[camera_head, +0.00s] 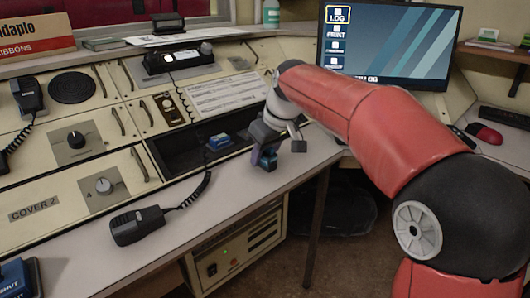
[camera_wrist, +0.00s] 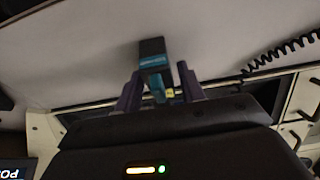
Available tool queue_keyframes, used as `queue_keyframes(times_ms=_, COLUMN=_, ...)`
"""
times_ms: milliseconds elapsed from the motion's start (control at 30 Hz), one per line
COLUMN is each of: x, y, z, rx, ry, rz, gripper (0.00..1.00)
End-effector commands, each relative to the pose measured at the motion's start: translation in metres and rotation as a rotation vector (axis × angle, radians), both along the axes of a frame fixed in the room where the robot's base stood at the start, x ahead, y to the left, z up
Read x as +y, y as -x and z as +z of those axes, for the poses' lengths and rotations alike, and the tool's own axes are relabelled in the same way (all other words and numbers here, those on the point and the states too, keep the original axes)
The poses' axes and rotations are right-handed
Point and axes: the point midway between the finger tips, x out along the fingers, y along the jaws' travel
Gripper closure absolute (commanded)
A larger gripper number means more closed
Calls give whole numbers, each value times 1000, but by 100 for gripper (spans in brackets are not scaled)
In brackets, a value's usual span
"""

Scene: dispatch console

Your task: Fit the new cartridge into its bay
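My gripper (camera_head: 262,152) is over the front counter, just right of the open dark recess. Its purple fingers (camera_wrist: 160,82) stand on either side of a dark cartridge with a teal face (camera_wrist: 153,62). In the wrist view a gap shows at the right finger; the left finger looks close to the cartridge. This cartridge also shows low at the fingers in the head view (camera_head: 269,160). I cannot tell whether it rests on the counter. A second blue-topped cartridge (camera_head: 219,142) sits in the recess (camera_head: 185,158). Any empty bay is hard to make out.
A black handset (camera_head: 138,226) with a coiled cord lies on the counter left of my gripper. A blue block (camera_head: 18,278) is at the lower left. A monitor (camera_head: 388,45) stands behind my arm. The counter (camera_head: 225,198) between handset and gripper is clear.

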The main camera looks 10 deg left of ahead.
Motion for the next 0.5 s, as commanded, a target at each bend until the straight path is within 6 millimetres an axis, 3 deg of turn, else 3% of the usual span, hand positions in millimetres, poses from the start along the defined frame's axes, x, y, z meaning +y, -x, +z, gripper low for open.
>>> queue_keyframes(times_ms=333, x=0, y=0, z=2, rx=0, ry=0, rz=0, gripper=53)
queue_keyframes(times_ms=500, x=-4, y=3, z=19, rx=-3, ry=-1, rz=-1, gripper=53)
